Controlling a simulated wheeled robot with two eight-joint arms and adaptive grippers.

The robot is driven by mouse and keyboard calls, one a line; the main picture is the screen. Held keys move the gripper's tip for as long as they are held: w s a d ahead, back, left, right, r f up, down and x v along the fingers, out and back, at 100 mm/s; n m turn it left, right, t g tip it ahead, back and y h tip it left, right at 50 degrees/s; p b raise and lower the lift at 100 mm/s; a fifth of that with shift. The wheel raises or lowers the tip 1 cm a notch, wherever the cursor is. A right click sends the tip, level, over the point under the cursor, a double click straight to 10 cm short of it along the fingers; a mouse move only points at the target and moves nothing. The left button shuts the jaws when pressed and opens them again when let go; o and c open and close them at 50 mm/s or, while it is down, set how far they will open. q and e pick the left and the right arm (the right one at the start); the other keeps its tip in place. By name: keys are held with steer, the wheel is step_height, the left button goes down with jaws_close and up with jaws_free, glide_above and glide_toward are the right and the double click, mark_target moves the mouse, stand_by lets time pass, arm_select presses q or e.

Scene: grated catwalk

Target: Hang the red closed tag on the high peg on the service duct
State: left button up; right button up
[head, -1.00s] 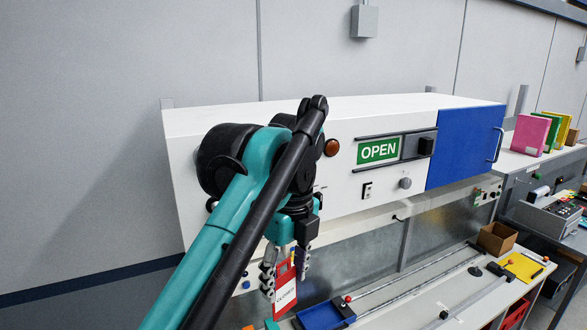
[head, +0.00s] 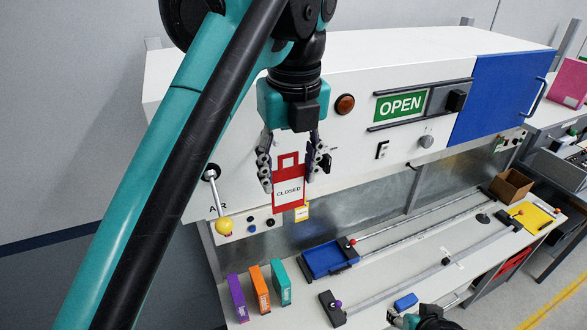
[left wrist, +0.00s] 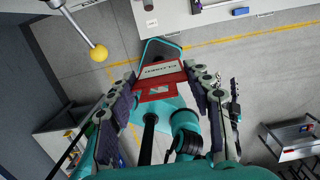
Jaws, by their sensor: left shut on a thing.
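The red CLOSED tag (head: 287,203) has a loop handle at its top and hangs nearly upright in front of the white service duct (head: 225,125). My left gripper (head: 289,176) points down and is shut on the tag, with a finger on each side. In the left wrist view the tag (left wrist: 160,77) sits between the fingertips. A small dark fitting (head: 327,163) on the duct face is partly hidden by the right-hand finger; I cannot tell whether it is a peg. Part of my right arm's end (head: 430,318) shows at the bottom edge, its jaws unclear.
A lever with a yellow knob (head: 225,228) sticks out left of the tag. A yellow tag (head: 302,212) is just below and behind it. A green OPEN sign (head: 400,105) and blue door (head: 497,95) are to the right. The bench holds a blue tray (head: 328,258) and small boxes (head: 259,290).

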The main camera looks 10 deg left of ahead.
arm_select(q)
steer(key=w, duration=0.1)
steer(key=w+a, duration=0.2)
steer(key=shift+w+f, duration=0.25)
steer(key=shift+w, duration=0.1)
steer(key=shift+w+a, duration=0.1)
steer(key=shift+w, duration=0.05)
steer(key=w, duration=0.1)
steer(key=w+a, duration=0.1)
steer(key=w, duration=0.1)
steer(key=shift+a+f, duration=0.15)
steer(key=shift+a, duration=0.15)
steer(key=shift+w, duration=0.1)
steer(key=shift+c, duration=0.9)
steer(key=shift+w+a, duration=0.1)
steer(key=shift+w+a+f, duration=0.35)
steer(key=shift+w+f, duration=0.15)
arm_select(e)
steer(key=shift+w+d, duration=0.1)
steer(key=shift+w, duration=0.4)
